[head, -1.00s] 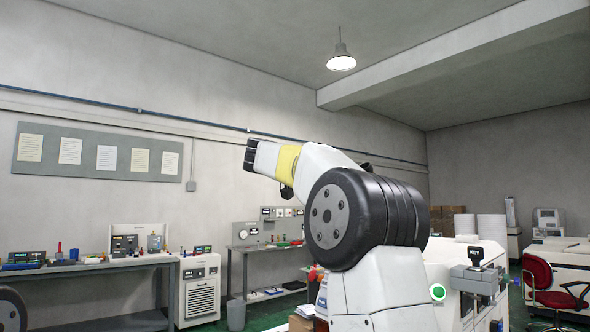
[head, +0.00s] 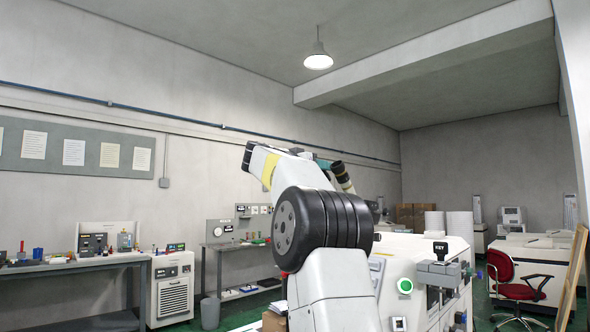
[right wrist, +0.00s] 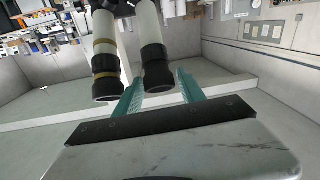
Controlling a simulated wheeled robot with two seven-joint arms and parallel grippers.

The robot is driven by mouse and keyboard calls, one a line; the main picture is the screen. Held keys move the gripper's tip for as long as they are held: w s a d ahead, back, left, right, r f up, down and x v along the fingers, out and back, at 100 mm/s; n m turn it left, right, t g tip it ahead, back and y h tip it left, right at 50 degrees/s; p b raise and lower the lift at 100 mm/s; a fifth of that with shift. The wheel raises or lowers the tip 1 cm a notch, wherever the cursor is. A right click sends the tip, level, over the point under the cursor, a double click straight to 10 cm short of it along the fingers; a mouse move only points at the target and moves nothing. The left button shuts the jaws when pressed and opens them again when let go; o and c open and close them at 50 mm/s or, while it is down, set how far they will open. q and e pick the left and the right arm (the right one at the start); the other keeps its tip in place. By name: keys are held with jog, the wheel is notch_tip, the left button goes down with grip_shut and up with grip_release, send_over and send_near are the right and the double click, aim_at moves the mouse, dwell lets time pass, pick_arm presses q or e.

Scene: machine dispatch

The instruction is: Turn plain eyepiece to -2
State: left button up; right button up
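In the right wrist view, the plain eyepiece (right wrist: 152,50) is a pale tube with a black end. It lies between the two teal fingers of my right gripper (right wrist: 161,80), which are open with gaps on both sides. A second eyepiece (right wrist: 105,60), with brass-coloured rings and a black end, hangs just left of the fingers. In the head view, my right gripper (head: 324,163) shows beyond my arm, near a pale tube with a black end (head: 341,172); which eyepiece this is, I cannot tell. No dial marks are readable. My left gripper is out of view.
My right arm hides much of the centre of the head view. A white machine with a green button (head: 405,286) and a KEY block (head: 440,249) stands at lower right. A red chair (head: 502,266) is beyond it. A workbench (head: 90,264) runs along the left wall.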

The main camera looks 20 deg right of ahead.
grip_shut()
jog(key=shift+s+d+r+n+t+y, duration=0.1)
jog(key=shift+n+t+y, duration=0.2)
jog(key=shift+n, duration=0.2)
jog(key=shift+s+n+t+y, duration=0.1)
jog(key=shift+n+t+y, duration=0.1)
jog(key=shift+n+t, duration=0.25)
jog(key=shift+w+n+t+y, duration=0.2)
jog(key=shift+n+t+y, duration=0.5)
jog(key=shift+n, duration=0.55)
jog(key=shift+o, duration=0.2)
grip_release()
